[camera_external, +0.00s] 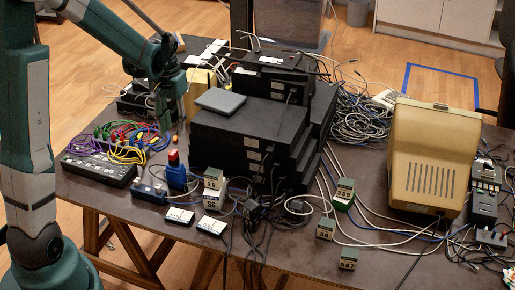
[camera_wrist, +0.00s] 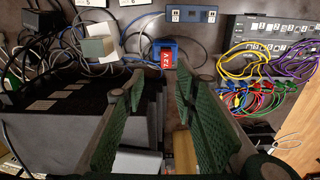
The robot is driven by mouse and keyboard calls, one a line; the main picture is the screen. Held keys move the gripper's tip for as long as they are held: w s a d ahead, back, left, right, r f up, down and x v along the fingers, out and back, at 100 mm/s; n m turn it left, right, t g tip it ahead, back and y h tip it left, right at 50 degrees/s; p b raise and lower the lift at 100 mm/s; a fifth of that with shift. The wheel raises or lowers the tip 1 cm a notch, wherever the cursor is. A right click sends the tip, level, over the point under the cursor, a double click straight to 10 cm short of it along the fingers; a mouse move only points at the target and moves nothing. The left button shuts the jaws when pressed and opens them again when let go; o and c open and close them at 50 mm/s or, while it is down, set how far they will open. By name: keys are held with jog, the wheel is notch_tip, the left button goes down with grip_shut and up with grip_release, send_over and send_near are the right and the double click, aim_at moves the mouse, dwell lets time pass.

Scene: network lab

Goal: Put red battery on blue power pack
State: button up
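The red battery (camera_external: 173,157) stands upright on the blue power pack (camera_external: 177,177), left of the large black boxes. In the wrist view the red battery (camera_wrist: 167,61) shows a "7.2 V" label, with the blue power pack (camera_wrist: 158,45) around its upper part. I cannot tell how firmly it is seated. My gripper (camera_external: 165,112) is behind and above the pair in the external view. In the wrist view my gripper (camera_wrist: 161,78) has its green fingers apart with nothing held between them. The battery appears beyond the fingertips, clear of both.
The stacked black boxes (camera_external: 235,138) stand close to the right of the battery. A black multi-port unit (camera_external: 100,169) with coloured leads lies at the left. A yellowish upright item (camera_external: 200,90) is near my gripper. Small labelled boxes (camera_external: 214,178) and cables crowd the front.

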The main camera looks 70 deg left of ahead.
jog(key=w+d+r+m+t, duration=0.1)
jog(key=d+r, duration=0.3)
jog(key=d, duration=0.3)
jog(key=w+d+r+m+t+y, duration=0.1)
jog(key=d+r, duration=0.4)
jog(key=d, duration=0.3)
jog(key=w+d+r+m, duration=0.2)
jog(key=d+r, duration=0.2)
jog(key=d, duration=0.3)
jog(key=s+d+r+m+t, duration=0.1)
jog(key=s+d+r, duration=0.1)
jog(key=d, duration=0.6)
jog(key=s+d+r+m+t, duration=0.1)
jog(key=s+d+m+t, duration=0.1)
jog(key=s+d, duration=0.3)
jog(key=s+d+r+m+t+h, duration=0.1)
jog(key=s+d+r+t, duration=0.1)
jog(key=d, duration=1)
jog(key=shift+s+d+r+m, duration=0.15)
jog(key=shift+s+r+m, duration=0.25)
jog(key=shift+s, duration=0.45)
jog(key=shift+f, duration=0.1)
notch_tip(320, 180, down, 5)
jog(key=b, duration=0.5)
